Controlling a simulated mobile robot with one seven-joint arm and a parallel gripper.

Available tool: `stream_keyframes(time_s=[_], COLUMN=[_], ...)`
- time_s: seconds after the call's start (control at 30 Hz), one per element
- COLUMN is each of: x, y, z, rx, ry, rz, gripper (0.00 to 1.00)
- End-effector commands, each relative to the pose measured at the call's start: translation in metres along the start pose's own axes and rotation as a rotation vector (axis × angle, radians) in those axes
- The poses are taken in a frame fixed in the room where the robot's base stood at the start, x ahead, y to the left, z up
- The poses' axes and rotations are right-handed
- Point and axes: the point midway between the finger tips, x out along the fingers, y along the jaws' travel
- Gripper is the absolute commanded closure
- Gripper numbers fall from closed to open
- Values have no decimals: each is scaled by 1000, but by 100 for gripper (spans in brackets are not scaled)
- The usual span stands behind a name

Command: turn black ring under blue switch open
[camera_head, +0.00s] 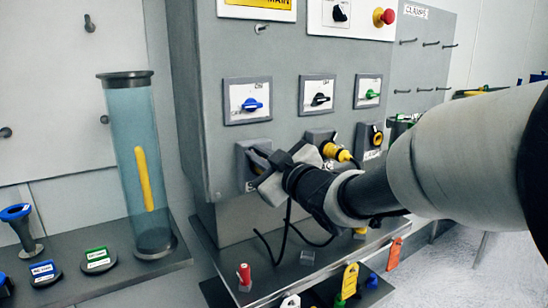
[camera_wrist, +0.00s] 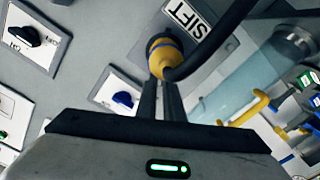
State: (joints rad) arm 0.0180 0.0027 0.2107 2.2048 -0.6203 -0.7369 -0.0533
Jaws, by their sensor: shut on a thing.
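The blue switch (camera_head: 252,105) is on the grey cabinet front and also shows in the wrist view (camera_wrist: 122,100). Below it is a grey socket box (camera_head: 246,168), mostly hidden by my gripper (camera_head: 272,172). In the wrist view a yellow plug (camera_wrist: 164,53) with a black cable (camera_wrist: 213,45) sits at this socket, beside the SIFT label (camera_wrist: 187,17). My gripper (camera_wrist: 163,88) has its narrow fingers nearly together at the plug's edge. It is shut on a small part there, apparently of the black ring; the fingers hide the ring and its turn position.
A black switch (camera_head: 320,99) and a green switch (camera_head: 370,95) are to the right. Another yellow plug (camera_head: 335,151) is close beside my arm. A clear tube (camera_head: 135,185) stands at left. A shelf (camera_head: 240,290) with small tools lies below.

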Motion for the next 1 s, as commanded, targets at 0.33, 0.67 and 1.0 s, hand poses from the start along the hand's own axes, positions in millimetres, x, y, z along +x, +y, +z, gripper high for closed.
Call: stream_keyframes(time_s=[0.33, 0.67, 1.0], x=[0, -2, -59], y=[0, 0, 2], z=[-1, 0, -3], rx=[-1, 0, -2], ry=[2, 0, 0], rz=[0, 0, 3], gripper=[74, 73, 73])
